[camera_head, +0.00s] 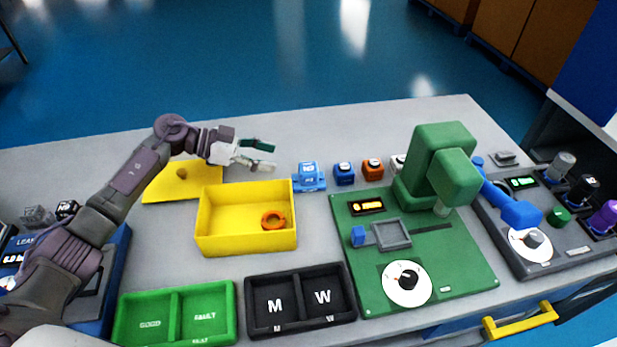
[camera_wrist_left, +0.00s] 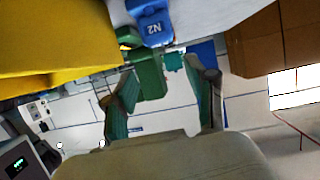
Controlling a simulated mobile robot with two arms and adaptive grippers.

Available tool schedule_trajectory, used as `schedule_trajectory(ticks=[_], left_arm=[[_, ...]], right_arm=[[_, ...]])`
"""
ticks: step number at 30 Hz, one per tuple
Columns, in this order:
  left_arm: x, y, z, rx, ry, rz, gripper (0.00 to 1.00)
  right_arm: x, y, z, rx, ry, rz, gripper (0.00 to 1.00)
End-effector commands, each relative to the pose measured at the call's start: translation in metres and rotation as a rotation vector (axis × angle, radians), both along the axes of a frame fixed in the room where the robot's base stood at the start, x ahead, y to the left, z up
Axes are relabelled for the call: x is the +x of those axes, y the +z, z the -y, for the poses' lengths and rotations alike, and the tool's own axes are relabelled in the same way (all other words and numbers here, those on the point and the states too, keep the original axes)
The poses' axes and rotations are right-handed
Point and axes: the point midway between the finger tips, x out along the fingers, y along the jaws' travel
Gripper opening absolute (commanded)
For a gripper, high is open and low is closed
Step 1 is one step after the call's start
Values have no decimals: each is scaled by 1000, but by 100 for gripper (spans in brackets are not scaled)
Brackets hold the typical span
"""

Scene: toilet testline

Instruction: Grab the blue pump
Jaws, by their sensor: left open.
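A blue pump-like block with a pale label (camera_head: 308,174) stands on a blue base on the grey table, right of the yellow bin. In the left wrist view a blue block marked N2 (camera_wrist_left: 152,27) shows at the top; it looks like the same thing. My left gripper (camera_head: 262,155) is open and empty, left of the blue block and apart from it, with its fingers pointing right. In the left wrist view its two green-padded fingers (camera_wrist_left: 163,72) are spread wide with nothing held between them. My right gripper is not in view.
A yellow bin (camera_head: 215,243) holding an orange ring (camera_head: 273,219) stands in front of my gripper. A blue cube (camera_head: 344,174) and an orange cube (camera_head: 372,169) stand right of the block. Clear table lies behind.

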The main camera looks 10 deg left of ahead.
Motion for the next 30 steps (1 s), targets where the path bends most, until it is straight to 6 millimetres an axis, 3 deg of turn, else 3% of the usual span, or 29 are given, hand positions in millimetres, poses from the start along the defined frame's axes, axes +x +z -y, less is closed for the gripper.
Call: schedule_trajectory(ticks=[4, 11, 21, 30], left_arm=[[8, -10, 24, -1, -1, -1, 56], [12, -18, 38, 1, -1, -2, 56], [26, -42, 74, -2, 1, -1, 56], [27, -44, 76, 2, 0, -1, 55]], right_arm=[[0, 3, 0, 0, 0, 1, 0], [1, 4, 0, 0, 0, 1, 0], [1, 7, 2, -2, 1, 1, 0], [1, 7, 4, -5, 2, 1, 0]])
